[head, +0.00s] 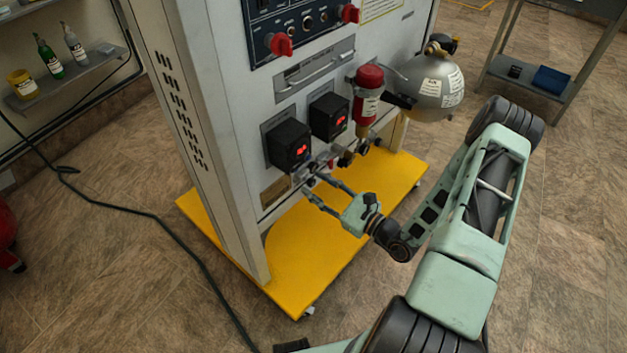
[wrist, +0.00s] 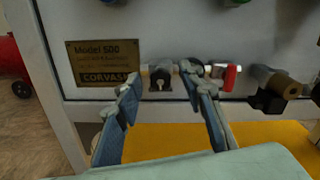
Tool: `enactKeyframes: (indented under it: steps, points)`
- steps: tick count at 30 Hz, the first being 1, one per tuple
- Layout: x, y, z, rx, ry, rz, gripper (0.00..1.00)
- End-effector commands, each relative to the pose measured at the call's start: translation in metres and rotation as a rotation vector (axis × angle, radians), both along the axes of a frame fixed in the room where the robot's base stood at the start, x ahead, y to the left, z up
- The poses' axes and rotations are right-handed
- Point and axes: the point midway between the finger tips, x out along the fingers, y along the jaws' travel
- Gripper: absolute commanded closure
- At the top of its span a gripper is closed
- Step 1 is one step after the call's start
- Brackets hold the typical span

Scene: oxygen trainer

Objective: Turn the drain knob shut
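In the wrist view a small dark knob (wrist: 160,79) on a light fitting sits low on the panel, just right of a brass model plate (wrist: 101,63). I see no label naming it the drain knob. My gripper (wrist: 158,84) is open, one finger each side of this knob, with a visible gap to it; depth to the knob is hard to judge. The right fingertip partly overlaps another dark fitting (wrist: 195,64). A red handle (wrist: 229,77) is further right. In the head view my gripper (head: 313,182) reaches the panel's low edge; the knob there is hard to make out.
Dark and brass fittings (wrist: 276,89) stick out to the right of the red handle. Two black boxes with red displays (head: 289,146) are above my gripper. A yellow base plate (head: 300,262) lies below. A silver tank (head: 430,85) hangs at the right side.

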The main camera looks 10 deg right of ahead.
Motion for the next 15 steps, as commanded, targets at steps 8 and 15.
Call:
enactKeyframes:
  steps: [8, 15]
  points:
    - [0.0001, 0.0006, 0.0, 0.0, 0.0, 0.0, 0.64]
    - [0.0001, 0.0004, 0.0, -0.001, -0.001, 0.0, 0.89]
